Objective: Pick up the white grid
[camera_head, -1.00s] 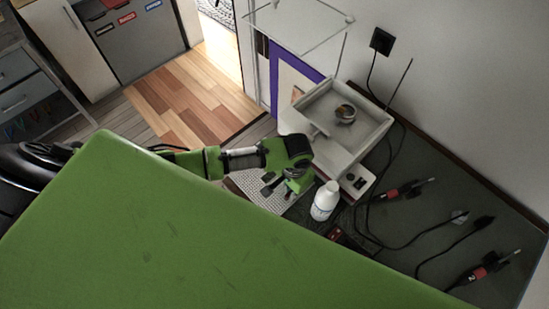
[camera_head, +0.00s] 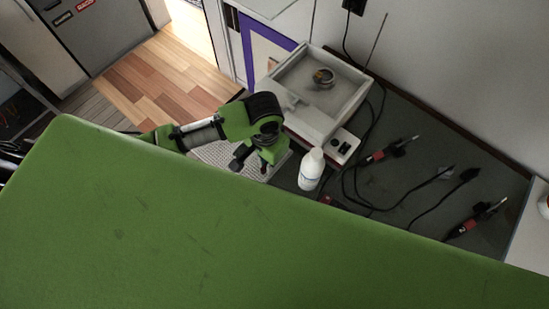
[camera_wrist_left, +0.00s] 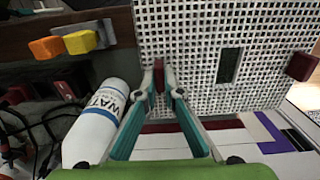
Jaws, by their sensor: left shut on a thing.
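The white grid (camera_head: 222,153) is a perforated plate, partly hidden behind my left arm and gripper in the head view. In the left wrist view the white grid (camera_wrist_left: 205,35) fills the upper right, with a dark rectangular slot. My left gripper (camera_head: 254,166) is at the grid. In the left wrist view its fingertips (camera_wrist_left: 160,85) are close together around a small dark red piece at the grid, so it is shut on the grid. Whether the grid is clear of the surface under it, I cannot tell. My right gripper is not in view.
A white bottle (camera_head: 311,169) stands right of the grid; it is close beside the fingers in the wrist view (camera_wrist_left: 98,118). A pale open box (camera_head: 322,92) with a round item stands behind. Cables and red-handled tools (camera_head: 390,151) lie to the right. Wooden floor (camera_head: 165,75) shows at left.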

